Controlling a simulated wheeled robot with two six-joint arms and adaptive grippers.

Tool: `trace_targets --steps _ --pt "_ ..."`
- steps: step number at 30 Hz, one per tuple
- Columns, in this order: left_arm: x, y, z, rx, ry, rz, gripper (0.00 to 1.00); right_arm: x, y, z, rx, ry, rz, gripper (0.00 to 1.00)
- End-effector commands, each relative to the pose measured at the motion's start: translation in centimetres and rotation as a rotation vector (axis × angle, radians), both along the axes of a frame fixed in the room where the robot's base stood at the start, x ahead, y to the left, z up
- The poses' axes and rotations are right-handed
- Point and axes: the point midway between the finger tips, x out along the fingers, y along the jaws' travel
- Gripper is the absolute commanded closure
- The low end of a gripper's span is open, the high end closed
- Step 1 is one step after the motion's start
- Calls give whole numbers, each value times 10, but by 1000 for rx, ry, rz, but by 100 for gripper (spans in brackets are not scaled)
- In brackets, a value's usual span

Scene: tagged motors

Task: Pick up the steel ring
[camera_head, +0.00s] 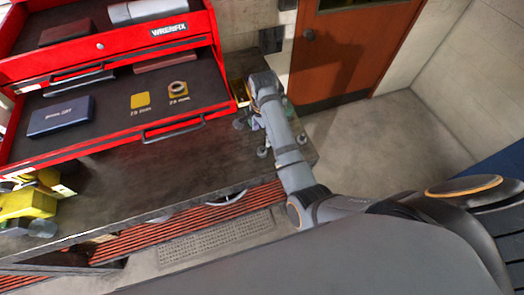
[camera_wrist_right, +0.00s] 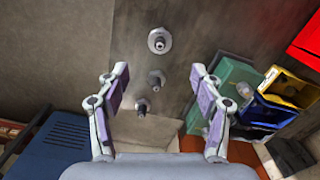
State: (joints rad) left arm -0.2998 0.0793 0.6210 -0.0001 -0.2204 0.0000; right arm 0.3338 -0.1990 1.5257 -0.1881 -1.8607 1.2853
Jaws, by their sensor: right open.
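A small steel ring (camera_head: 178,87) lies on a yellow labelled square in the open red drawer in the head view. My right arm reaches over the right end of the workbench, to the right of the drawer and apart from that ring. My right gripper (camera_wrist_right: 159,86) is open and empty in the wrist view, its purple pads far apart. In the head view my right arm hides most of the gripper. My left gripper is not in view.
The red tool chest (camera_head: 110,148) stands on the dark workbench (camera_head: 190,165). A blue box (camera_head: 61,116) and a second yellow square (camera_head: 140,100) lie in the drawer. A green bin (camera_wrist_right: 232,77) and a yellow bin (camera_wrist_right: 290,89) stand close right of the gripper in the wrist view.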

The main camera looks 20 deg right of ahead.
Motion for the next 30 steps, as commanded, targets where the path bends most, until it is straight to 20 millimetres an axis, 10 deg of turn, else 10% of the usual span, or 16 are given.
trace_targets --steps 9,30 --pt "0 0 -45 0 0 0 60 13 3 -9 -6 -4 1 33" --pt "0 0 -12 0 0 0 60 8 1 -60 -8 4 0 33"
